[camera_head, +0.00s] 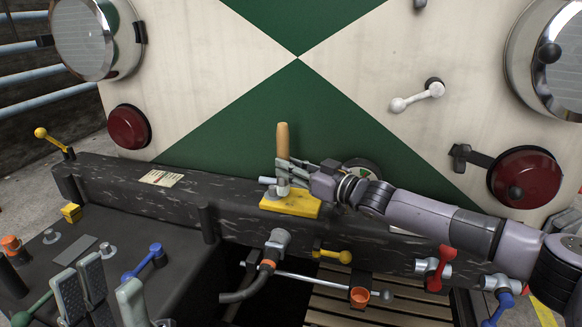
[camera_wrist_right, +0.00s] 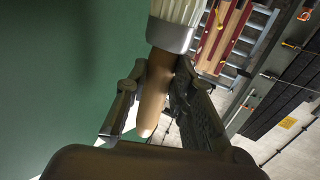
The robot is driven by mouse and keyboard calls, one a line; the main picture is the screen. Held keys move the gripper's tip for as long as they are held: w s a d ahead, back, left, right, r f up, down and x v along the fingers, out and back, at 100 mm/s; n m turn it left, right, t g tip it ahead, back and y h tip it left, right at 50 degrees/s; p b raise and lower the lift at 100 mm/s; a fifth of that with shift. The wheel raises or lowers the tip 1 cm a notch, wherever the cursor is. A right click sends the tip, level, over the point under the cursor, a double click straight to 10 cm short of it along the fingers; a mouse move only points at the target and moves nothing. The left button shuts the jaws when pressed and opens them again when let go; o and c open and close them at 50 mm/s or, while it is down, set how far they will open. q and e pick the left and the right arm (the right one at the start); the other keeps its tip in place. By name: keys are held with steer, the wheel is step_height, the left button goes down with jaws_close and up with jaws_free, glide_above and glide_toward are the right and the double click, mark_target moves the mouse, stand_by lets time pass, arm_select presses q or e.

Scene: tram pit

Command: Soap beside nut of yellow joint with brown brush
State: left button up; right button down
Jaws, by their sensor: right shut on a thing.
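The brown brush (camera_head: 282,141) stands upright, its wooden handle pointing up. In the wrist view its pale bristles (camera_wrist_right: 178,10) and metal ferrule (camera_wrist_right: 169,36) lie beyond the fingers. My right gripper (camera_head: 285,166) is shut on the handle, which also shows between the fingers (camera_wrist_right: 155,92). The yellow joint (camera_head: 303,207) is a flat yellow plate on the dark beam. The brush's lower end is over it, beside grey metal that may be the nut (camera_head: 282,190); contact cannot be told.
The dark beam (camera_head: 180,200) runs across in front of the green and white panel (camera_head: 330,120). Near it are a yellow lever (camera_head: 335,256), a grey hose fitting (camera_head: 275,250), a red handle (camera_head: 436,268) and a blue handle (camera_head: 150,259). A dark gap opens below the beam.

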steer(key=shift+f+b, duration=0.65)
steer(key=shift+f, duration=0.05)
steer(key=shift+d, duration=0.35)
steer(key=shift+s+d, duration=0.25)
steer(key=shift+d, duration=0.3)
steer(key=shift+s+d, duration=0.2)
steer(key=shift+d, duration=0.3)
steer(key=shift+s+d+p, duration=0.3)
steer(key=shift+d+p, duration=0.15)
steer(key=shift+d, duration=0.5)
steer(key=d, duration=0.1)
steer(key=s+d+p, duration=0.1)
steer(key=d, duration=0.3)
steer(key=shift+s, duration=0.35)
